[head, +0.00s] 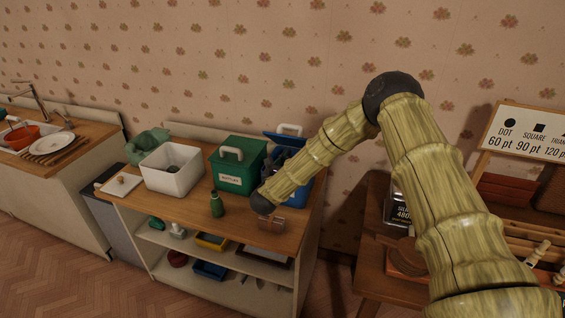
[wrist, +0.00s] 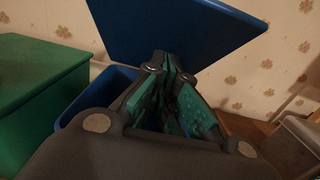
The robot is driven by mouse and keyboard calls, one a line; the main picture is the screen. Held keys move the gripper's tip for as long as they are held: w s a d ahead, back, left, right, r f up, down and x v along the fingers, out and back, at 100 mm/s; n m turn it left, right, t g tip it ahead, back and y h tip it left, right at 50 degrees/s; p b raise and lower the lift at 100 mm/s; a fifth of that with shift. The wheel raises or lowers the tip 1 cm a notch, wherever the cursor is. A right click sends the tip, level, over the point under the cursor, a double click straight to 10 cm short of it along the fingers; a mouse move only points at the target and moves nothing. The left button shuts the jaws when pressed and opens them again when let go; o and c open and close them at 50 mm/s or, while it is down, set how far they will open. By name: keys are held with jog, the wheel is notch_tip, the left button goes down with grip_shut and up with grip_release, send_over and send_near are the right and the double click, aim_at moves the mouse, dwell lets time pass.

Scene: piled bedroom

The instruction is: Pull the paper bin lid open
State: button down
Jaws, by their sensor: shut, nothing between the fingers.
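The paper bin is the blue bin (head: 303,190) on the wooden counter, partly hidden behind my arm; no label on it is readable. Its blue lid (head: 285,139) with a white handle (head: 290,129) is raised and tilted at the back. In the wrist view the lid (wrist: 190,30) stands as a tilted blue panel above the bin's rim (wrist: 70,122). My gripper (wrist: 176,68) is shut and empty, its fingertips close to the lid's lower edge. I cannot tell whether they touch it. In the head view the gripper is mostly hidden.
A green bin (head: 237,165) labelled bottles stands left of the blue bin, its lid shut. A wooden table with a sign (head: 525,133) stands right.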

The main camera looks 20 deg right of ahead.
aim_at(292, 142)
jog(key=shift+w+d+r+p, duration=0.3)
jog(key=shift+w+r, duration=0.1)
jog(key=shift+r, duration=0.2)
jog(key=shift+w+d+r+p, duration=0.15)
jog(key=shift+w+r+p, duration=0.2)
jog(key=shift+r, duration=0.2)
